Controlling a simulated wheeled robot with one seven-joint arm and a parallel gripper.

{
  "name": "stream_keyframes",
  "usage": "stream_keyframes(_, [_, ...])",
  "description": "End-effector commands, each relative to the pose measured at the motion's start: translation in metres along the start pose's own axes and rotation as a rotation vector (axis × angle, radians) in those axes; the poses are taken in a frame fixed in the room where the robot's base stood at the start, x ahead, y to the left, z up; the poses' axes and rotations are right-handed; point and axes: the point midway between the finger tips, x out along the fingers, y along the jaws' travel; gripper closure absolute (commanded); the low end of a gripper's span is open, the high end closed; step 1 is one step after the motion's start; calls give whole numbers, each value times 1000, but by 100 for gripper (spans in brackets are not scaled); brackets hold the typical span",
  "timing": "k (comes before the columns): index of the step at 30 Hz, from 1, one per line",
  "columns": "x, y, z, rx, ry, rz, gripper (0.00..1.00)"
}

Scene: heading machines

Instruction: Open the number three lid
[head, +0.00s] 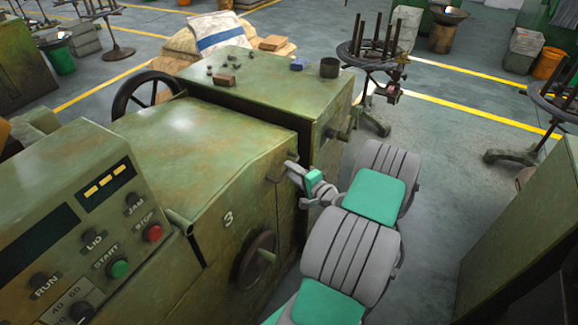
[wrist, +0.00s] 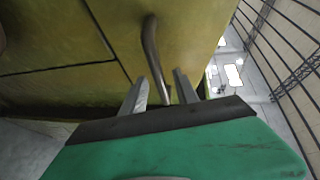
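The number three machine has a worn green lid (head: 200,140) with its top lying flat, apparently closed. A white "3" (head: 228,219) is on the front below it. A bent metal handle (head: 275,178) sticks out at the lid's right front edge, and the same handle (wrist: 149,45) shows large in the wrist view. My gripper (head: 289,167) is beside the handle. In the wrist view my gripper (wrist: 161,86) has its two fingers apart, with the handle's lower end seen between them. I cannot tell whether the bar is fully within the fingers.
A control panel (head: 80,230) with buttons stands at the left. A dark handwheel (head: 257,258) is on the machine's front. A taller green cabinet (head: 270,90) with small parts on top adjoins behind. Another green machine (head: 525,210) stands at the right. Open floor (head: 450,150) lies between.

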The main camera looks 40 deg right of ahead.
Motion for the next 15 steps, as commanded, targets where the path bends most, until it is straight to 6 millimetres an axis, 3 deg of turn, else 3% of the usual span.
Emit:
stream_keyframes(6, [28,0,0,0,-2,1,64])
stream_keyframes(13, [29,1,0,0,0,2,64])
stream_keyframes(15, [29,1,0,0,1,2,68])
